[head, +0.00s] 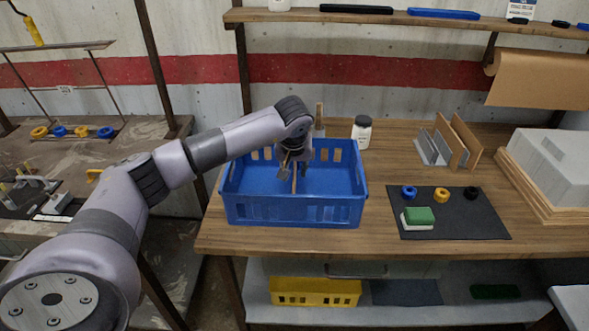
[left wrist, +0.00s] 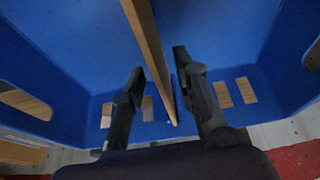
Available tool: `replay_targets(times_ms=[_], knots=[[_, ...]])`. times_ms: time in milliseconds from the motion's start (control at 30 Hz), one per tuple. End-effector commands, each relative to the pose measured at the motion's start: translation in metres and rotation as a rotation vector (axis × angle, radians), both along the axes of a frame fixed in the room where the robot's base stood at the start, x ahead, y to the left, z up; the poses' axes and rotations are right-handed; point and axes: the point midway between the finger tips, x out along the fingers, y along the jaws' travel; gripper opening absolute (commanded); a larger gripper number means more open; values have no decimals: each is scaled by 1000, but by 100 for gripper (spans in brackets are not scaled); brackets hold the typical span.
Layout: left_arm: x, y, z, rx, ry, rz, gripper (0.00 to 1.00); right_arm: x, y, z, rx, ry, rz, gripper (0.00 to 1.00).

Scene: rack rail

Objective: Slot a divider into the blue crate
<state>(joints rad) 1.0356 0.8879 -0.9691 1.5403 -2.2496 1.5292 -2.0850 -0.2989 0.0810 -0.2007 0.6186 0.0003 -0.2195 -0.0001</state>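The blue crate (head: 290,211) stands on the wooden bench, with slots cut in its walls. A thin wooden divider (head: 294,179) stands on edge inside the crate near its middle; it also shows in the left wrist view (left wrist: 148,45). My left gripper (head: 296,166) reaches down into the crate. In the left wrist view its two fingers (left wrist: 160,68) are apart, one on each side of the divider, with a gap visible on both sides. Whether the divider's ends sit in grooves cannot be told. My right gripper does not show.
More dividers (head: 465,143) stand in a metal rack right of the crate. A white jar (head: 362,134) is behind the crate. A dark mat (head: 452,222) holds coloured rings and a green-and-white block. A grey box (head: 553,160) is at far right. Bench space between crate and mat is clear.

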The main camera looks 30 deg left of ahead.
Motion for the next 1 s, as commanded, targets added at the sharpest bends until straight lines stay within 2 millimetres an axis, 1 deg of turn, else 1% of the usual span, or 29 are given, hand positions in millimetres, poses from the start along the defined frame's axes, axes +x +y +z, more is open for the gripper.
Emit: replay_targets(times_ms=[167,400,500,600,700,800,1000], knots=[[-5,-4,19,0,-5,-1,28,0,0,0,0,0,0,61],[-22,-14,66,0,-6,-1,28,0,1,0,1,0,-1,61],[-29,-17,84,1,-4,-2,28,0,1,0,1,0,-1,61],[-33,-20,97,0,-4,-1,28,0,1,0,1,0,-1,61],[-37,-22,106,-1,-2,1,28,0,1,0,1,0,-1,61],[-39,-23,110,0,-1,1,28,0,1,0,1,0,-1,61],[-39,-23,111,0,-1,1,28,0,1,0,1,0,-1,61]])
